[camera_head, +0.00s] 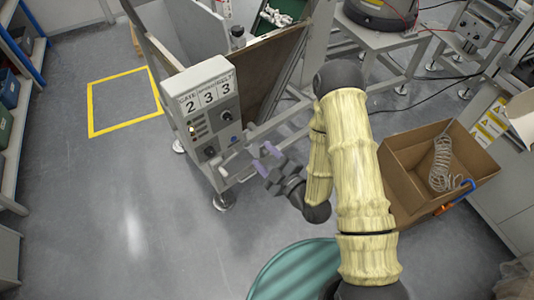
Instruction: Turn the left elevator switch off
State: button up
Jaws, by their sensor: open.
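A grey control box (212,110) with a white label and the digits 2 3 3 stands on the front of the elevator frame, left of centre. Small knobs and buttons (194,130) sit on its face. They are too small to tell which one is the left elevator switch or how it is set. My gripper (262,158) is open and empty, in front of and a little below the box's lower right. I cannot tell if it touches anything.
A cardboard box (440,165) with a coiled hose is at the right. A metal table (385,40) stands behind. A yellow floor square (125,103) is at the left. Shelves (22,100) line the left edge. The floor at lower left is clear.

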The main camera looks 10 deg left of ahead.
jog(key=shift+s+d+r+p, duration=0.25)
jog(key=shift+d+r+p, duration=0.05)
jog(key=shift+r+p, duration=0.15)
dwell(0.5)
